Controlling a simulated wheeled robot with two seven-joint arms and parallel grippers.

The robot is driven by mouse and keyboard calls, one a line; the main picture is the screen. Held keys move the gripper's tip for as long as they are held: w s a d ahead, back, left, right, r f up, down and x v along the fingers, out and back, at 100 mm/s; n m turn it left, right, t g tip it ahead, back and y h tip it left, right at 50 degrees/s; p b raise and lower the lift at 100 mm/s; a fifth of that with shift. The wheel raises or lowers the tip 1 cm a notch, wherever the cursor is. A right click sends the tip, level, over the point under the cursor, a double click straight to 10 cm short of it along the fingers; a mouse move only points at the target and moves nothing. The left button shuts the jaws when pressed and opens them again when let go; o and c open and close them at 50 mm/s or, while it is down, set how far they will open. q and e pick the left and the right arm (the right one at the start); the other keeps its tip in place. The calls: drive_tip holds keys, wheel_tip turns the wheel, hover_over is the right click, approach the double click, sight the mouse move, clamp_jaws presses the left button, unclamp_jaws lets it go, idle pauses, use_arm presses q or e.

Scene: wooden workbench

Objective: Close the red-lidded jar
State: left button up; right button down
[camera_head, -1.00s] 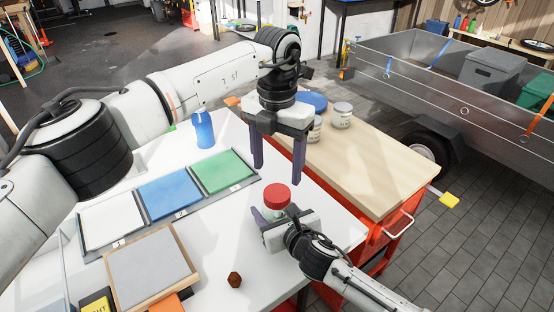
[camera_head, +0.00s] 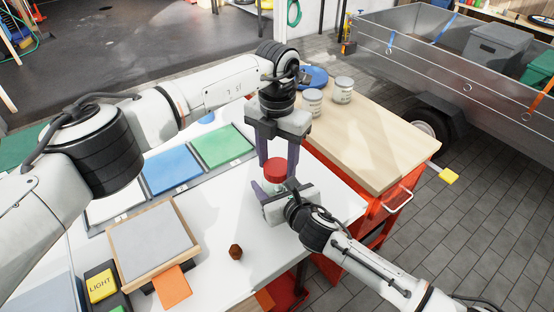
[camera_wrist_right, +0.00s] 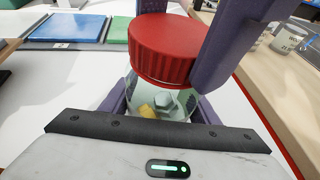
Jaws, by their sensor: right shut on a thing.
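The jar (camera_wrist_right: 165,95) is clear glass with a grey nut and something yellow inside. Its ridged red lid (camera_head: 275,169) sits on top of it, and shows large in the right wrist view (camera_wrist_right: 170,45). How tightly it sits I cannot tell. My right gripper (camera_head: 270,190) is shut on the jar's body, low down, and holds it upright at the bench's right side. My left gripper (camera_head: 277,167) points down from above, its purple fingers on either side of the lid. Whether they press on the lid I cannot tell.
Blue (camera_head: 172,171) and green (camera_head: 221,145) mats lie left of the jar. A grey-topped wooden box (camera_head: 152,242), an orange card (camera_head: 172,287) and a brown nut (camera_head: 236,252) are nearer. A wooden-topped red cart (camera_head: 370,145) with two cans stands right.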

use_arm(q)
drive_tip(key=c, duration=0.5)
drive_tip(key=o, duration=1.3)
drive_tip(key=shift+r, duration=0.15)
wheel_tip(320, 180, up, 12)
drive_tip(key=shift+f, duration=0.1)
use_arm(e)
drive_tip(key=c, duration=0.6)
unclamp_jaws()
